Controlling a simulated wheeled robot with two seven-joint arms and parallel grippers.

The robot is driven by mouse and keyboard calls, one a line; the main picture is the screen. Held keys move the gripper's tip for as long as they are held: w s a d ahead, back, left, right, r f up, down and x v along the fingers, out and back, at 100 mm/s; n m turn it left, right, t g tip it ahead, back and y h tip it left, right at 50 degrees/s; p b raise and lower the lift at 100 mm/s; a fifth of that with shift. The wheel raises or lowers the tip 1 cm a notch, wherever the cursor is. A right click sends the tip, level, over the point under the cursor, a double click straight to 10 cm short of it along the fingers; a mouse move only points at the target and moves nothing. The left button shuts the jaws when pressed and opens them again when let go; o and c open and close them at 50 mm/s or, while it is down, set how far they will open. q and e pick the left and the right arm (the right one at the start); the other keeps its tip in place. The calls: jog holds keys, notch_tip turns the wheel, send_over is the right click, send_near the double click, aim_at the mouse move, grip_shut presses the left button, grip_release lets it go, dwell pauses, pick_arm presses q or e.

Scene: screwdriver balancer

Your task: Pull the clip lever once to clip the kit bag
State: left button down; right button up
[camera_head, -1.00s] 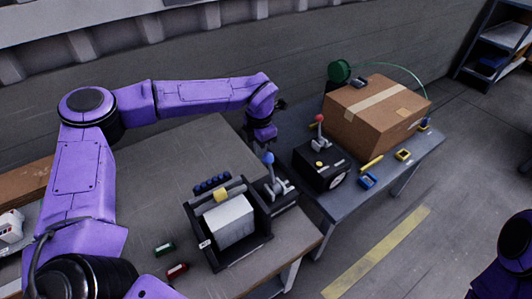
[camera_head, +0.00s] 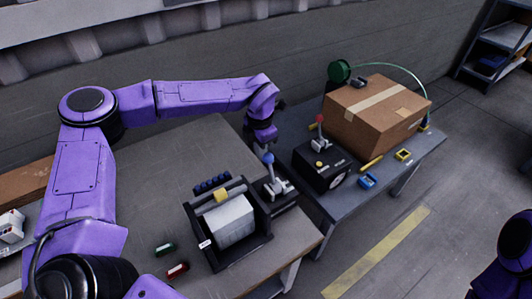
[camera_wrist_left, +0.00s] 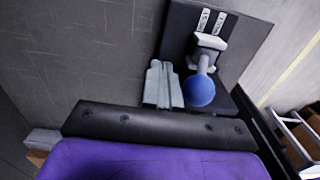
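The kit bag (camera_head: 232,222) looks like a pale grey-white block in a black open holder (camera_head: 262,238), with a yellow piece (camera_head: 221,196) at its top edge. Beside the holder stands a lever with a blue ball knob (camera_head: 267,158) on a grey stem and dark base. In the left wrist view the blue knob (camera_wrist_left: 201,90) hangs from a light bracket by a plate with small labels. My left gripper (camera_wrist_left: 163,84) has its two grey fingers together, with nothing seen between them, just left of the knob. In the head view the left gripper (camera_head: 264,147) is above the knob. My right gripper is out of view.
A second lever with a red knob (camera_head: 320,118) stands on a black box on the blue-grey bench. A cardboard box (camera_head: 372,118) sits behind it. A green (camera_head: 165,248) and a red piece (camera_head: 178,269) lie left of the holder. The left tabletop is mostly clear.

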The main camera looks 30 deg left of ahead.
pick_arm(q)
jog(key=shift+s+d+f, duration=0.1)
jog(key=shift+d+f, duration=0.05)
jog(key=shift+s+d, duration=2.45)
jog(key=shift+d, duration=1.7)
jog(key=w+a+p, duration=0.3)
jog(key=w+a, duration=0.2)
jog(key=a, duration=0.3)
jog(key=shift+a, duration=0.2)
